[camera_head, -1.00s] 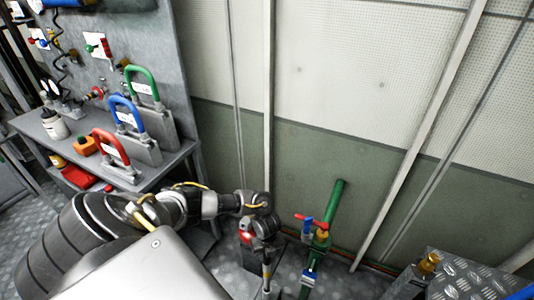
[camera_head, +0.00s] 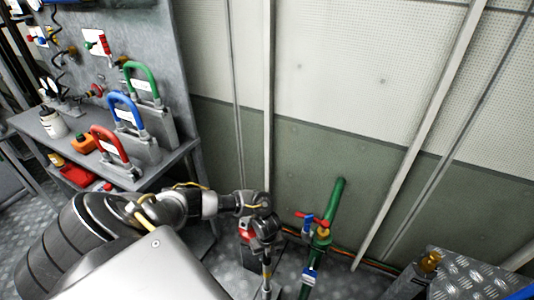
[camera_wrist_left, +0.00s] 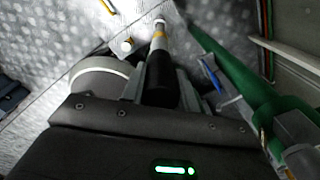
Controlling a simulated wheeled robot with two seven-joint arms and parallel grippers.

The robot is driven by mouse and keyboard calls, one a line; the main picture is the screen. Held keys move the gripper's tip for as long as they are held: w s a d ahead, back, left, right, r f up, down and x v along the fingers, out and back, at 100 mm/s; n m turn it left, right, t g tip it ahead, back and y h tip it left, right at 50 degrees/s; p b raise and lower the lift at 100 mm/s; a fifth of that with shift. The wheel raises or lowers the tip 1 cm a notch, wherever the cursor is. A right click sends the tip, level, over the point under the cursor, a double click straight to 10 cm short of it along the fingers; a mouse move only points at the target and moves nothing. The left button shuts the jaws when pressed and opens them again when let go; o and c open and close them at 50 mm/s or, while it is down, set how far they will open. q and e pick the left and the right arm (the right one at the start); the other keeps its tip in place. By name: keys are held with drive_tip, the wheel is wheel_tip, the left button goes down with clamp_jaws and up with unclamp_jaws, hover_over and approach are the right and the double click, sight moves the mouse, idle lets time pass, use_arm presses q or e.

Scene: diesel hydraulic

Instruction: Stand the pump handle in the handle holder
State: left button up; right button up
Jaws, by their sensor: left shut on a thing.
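The pump handle (camera_wrist_left: 160,45) is a rod with a black grip, a yellow band and a pale end. In the left wrist view my left gripper (camera_wrist_left: 158,88) is shut on its black grip. In the head view my left gripper (camera_head: 265,250) points down beside the green pipe, and the handle (camera_head: 266,272) extends below it towards the floor. I cannot tell whether the handle's lower end touches anything. I cannot make out the handle holder with certainty. My right gripper is not in view.
A green pipe (camera_head: 335,205) with a red-lever valve (camera_head: 312,219) stands close to the right of my left gripper. A workbench (camera_head: 160,172) with red, blue and green loop handles is at the left. A chequered metal block (camera_head: 470,272) is at the lower right.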

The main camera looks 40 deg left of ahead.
sight(267, 267)
use_arm(q)
drive_tip(key=shift+f+b, duration=4.45)
drive_tip(key=shift+f, duration=0.9)
drive_tip(key=o, duration=1.1)
drive_tip(key=shift+o, duration=0.2)
wheel_tip(267, 267, up, 11)
drive_tip(key=shift+f+p, duration=0.1)
drive_tip(key=shift+p, duration=1.1)
